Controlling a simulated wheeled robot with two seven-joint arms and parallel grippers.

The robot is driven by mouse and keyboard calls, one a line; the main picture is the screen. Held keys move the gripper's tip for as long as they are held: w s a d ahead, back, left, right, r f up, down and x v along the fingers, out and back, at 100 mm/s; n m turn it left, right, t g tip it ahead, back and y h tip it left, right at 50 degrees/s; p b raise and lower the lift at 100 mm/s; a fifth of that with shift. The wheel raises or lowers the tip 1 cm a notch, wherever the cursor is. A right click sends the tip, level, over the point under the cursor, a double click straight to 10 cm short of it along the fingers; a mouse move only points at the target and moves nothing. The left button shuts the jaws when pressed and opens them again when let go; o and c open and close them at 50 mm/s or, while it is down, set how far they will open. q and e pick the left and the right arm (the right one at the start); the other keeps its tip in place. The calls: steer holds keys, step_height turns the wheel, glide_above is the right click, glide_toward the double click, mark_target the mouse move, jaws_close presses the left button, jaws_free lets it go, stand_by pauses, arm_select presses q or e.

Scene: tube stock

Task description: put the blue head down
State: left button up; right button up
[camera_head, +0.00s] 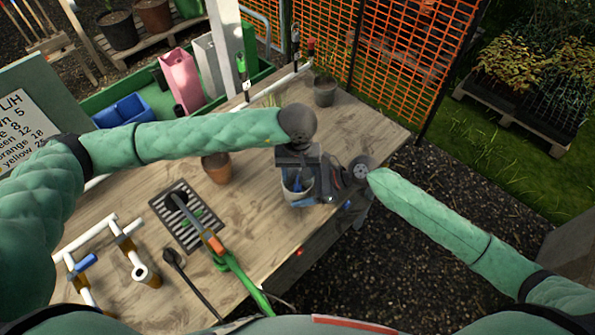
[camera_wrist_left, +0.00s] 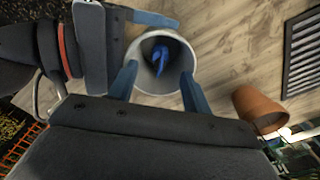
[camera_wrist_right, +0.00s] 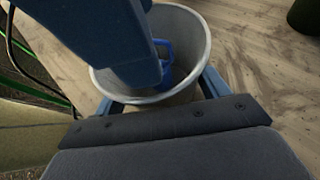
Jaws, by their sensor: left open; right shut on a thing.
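A grey bucket (camera_head: 287,190) is between my two grippers above the near right part of the table. A blue piece (camera_wrist_left: 160,58) lies inside it and also shows in the right wrist view (camera_wrist_right: 166,62); I cannot tell its full shape.
A terracotta pot (camera_head: 217,168) stands left of the bucket. A dark grate (camera_head: 190,216), an orange-tipped green hose (camera_head: 214,243) and white pipes (camera_head: 140,272) lie nearer. A dark pot (camera_head: 325,91) stands at the back. The table's right edge is close.

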stand_by(0.3)
arm_select(q)
step_height(320, 180, up, 7)
stand_by(0.5)
arm_select(e)
steer(key=o, duration=0.8)
steer(key=shift+o, duration=0.2)
